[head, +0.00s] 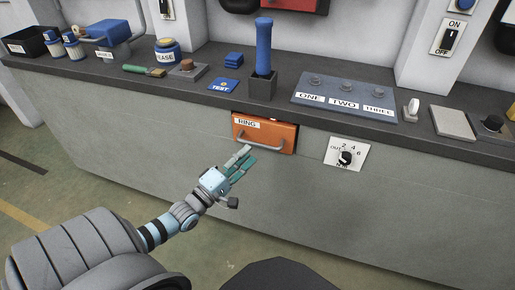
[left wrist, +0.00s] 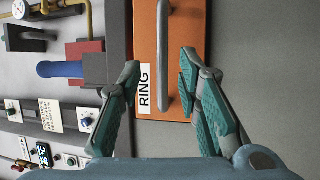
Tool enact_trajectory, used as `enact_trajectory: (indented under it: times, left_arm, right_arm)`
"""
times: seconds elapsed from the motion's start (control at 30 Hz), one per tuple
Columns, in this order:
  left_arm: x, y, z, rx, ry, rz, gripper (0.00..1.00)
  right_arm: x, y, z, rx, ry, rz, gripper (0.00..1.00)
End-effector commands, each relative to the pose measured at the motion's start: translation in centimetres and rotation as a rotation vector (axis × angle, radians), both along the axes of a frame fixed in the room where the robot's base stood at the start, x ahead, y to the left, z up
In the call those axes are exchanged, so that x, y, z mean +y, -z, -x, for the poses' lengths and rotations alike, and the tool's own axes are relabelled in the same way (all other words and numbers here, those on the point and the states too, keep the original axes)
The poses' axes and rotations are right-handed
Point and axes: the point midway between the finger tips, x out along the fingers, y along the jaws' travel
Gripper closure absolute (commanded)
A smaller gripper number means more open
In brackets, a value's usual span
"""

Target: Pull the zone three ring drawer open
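The orange drawer front (head: 267,125) labelled RING sits in the grey counter's front face and looks shut. Its grey bar handle (head: 262,146) runs along the lower part of the front. My left gripper (head: 246,158) is open and empty, just in front of the drawer near the handle's left part. In the left wrist view, the handle (left wrist: 163,60) shows between the two spread teal fingers (left wrist: 160,72), which do not grip it. The drawer front (left wrist: 146,30) and its RING label also show there. How far the fingertips are from the handle is hard to tell. My right gripper is not in view.
A rotary dial plate (head: 335,158) is on the counter face right of the drawer. Above, the countertop holds a blue-handled lever (head: 263,50), a ONE TWO THREE panel (head: 360,88), a TEST pad (head: 224,86) and a brush (head: 140,70). The floor before the counter looks clear.

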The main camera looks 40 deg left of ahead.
Motion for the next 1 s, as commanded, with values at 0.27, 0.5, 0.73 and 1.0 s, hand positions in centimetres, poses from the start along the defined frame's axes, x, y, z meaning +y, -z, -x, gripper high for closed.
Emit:
enact_trajectory:
  times: [0.27,0.5,0.73,1.0]
  left_arm:
    - [-0.3,-0.6,-5.1,0.0,-0.001,0.0,0.69]
    - [-0.4,-0.9,-5.8,0.003,-0.002,-0.002,0.69]
    - [-0.4,-0.9,-5.8,0.003,-0.002,-0.002,0.86]
    - [-0.3,-0.9,-5.8,0.003,-0.002,-0.002,1.0]
  right_arm:
    - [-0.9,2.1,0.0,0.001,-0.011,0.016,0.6]
    - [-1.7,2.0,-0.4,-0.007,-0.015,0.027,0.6]
    - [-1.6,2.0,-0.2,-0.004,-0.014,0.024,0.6]
    - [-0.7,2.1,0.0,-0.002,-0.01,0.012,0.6]
